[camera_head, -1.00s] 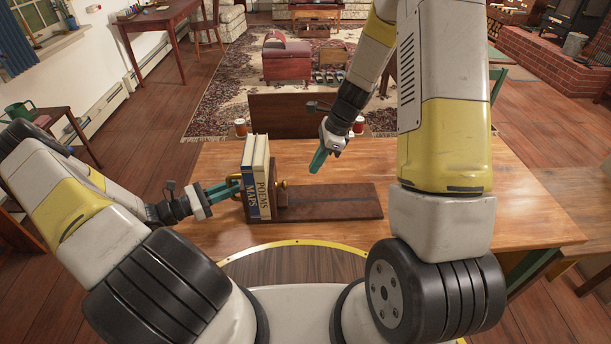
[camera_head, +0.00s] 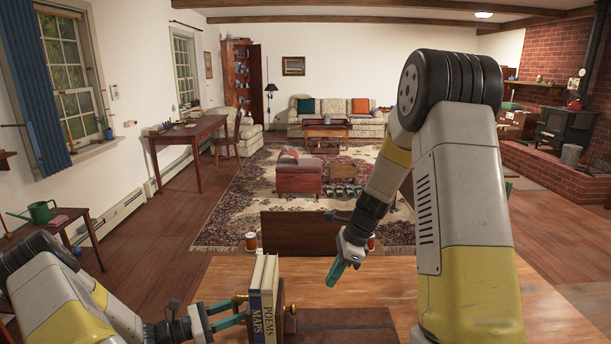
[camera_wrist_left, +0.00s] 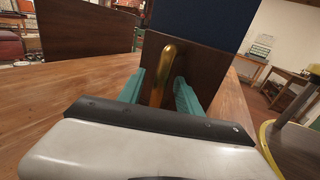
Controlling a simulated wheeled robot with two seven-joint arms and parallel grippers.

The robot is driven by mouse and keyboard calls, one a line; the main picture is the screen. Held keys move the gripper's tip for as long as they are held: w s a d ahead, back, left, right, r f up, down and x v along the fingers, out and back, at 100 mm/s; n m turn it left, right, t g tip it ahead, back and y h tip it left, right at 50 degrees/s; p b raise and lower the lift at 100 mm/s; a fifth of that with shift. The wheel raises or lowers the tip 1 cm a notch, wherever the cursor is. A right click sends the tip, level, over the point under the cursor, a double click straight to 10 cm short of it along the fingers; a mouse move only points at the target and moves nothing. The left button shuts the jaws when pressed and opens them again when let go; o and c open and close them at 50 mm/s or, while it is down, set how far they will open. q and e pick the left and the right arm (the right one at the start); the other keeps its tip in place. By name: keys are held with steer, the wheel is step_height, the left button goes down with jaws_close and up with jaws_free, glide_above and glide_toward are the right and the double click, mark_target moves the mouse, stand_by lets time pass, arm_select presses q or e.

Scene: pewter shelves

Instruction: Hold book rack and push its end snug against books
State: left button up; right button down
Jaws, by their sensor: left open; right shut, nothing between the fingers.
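Two upright books stand side by side on the table: a dark blue one marked MAPS (camera_head: 256,310) and a cream one marked POEMS (camera_head: 270,305). The book rack has a flat brown base (camera_head: 345,318) running right of the books, and an end with brass (camera_head: 289,310) beside POEMS. My left gripper (camera_head: 243,309) is open just left of MAPS. In the left wrist view its teal fingers lie either side of a brass bar (camera_wrist_left: 163,75) on a dark wooden end panel (camera_wrist_left: 205,72), with dark blue behind. My right gripper (camera_head: 337,270) is shut and empty, above and right of the books.
The wooden table (camera_head: 225,275) is clear behind the books. The lower table is cut off in the head view.

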arm_select(q)
steer(key=shift+a, duration=0.15)
steer(key=v, duration=1.1)
steer(key=shift+s+a, duration=0.2)
steer(key=shift+a, duration=0.15)
